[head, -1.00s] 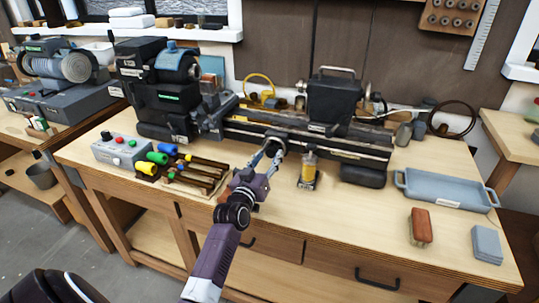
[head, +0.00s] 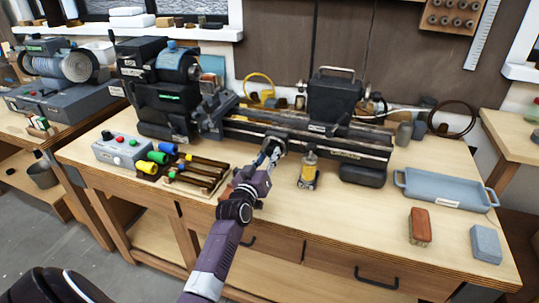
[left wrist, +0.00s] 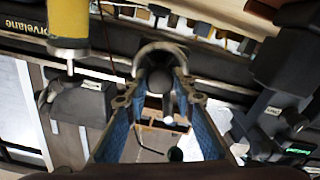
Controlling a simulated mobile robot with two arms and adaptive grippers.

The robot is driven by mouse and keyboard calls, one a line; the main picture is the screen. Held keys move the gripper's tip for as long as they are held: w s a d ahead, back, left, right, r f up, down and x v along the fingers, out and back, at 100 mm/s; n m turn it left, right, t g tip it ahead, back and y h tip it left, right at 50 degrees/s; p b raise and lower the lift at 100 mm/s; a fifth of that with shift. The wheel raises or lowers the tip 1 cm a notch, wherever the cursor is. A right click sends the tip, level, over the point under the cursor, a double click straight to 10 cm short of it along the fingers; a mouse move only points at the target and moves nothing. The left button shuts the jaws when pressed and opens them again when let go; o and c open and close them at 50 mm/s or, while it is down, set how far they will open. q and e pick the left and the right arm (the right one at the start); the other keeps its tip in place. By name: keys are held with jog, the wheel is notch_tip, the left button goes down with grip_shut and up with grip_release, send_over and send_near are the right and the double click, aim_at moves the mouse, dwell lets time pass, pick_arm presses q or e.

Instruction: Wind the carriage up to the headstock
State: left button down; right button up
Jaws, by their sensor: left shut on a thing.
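The lathe stands on the wooden bench in the head view, with its dark headstock (head: 165,95) at the left. A black block with a top handle (head: 335,97) sits over the bed (head: 300,140), right of the headstock with a gap between; I take it as the carriage. A dark round handwheel (head: 277,144) is at the bed's front. My left gripper (head: 269,154) is shut at it, seemingly on its handle. In the left wrist view the wheel's rim (left wrist: 160,48) arcs beyond the blue-padded fingers (left wrist: 159,98); the handle (left wrist: 161,82) is between them, partly hidden. My right gripper is not in view.
A yellow bottle (head: 308,170) stands close right of my left gripper. A wooden rack with coloured-handled tools (head: 195,178) and a grey control box (head: 122,149) are to the left.

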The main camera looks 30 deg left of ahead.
pick_arm(q)
jog(key=shift+n, duration=0.8)
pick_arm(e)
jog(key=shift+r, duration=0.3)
pick_arm(q)
jog(key=c, duration=1.6)
grip_release()
jog(key=shift+s, duration=0.1)
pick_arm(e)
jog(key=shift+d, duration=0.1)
pick_arm(q)
jog(key=v, duration=1.2)
jog(key=shift+f, duration=0.1)
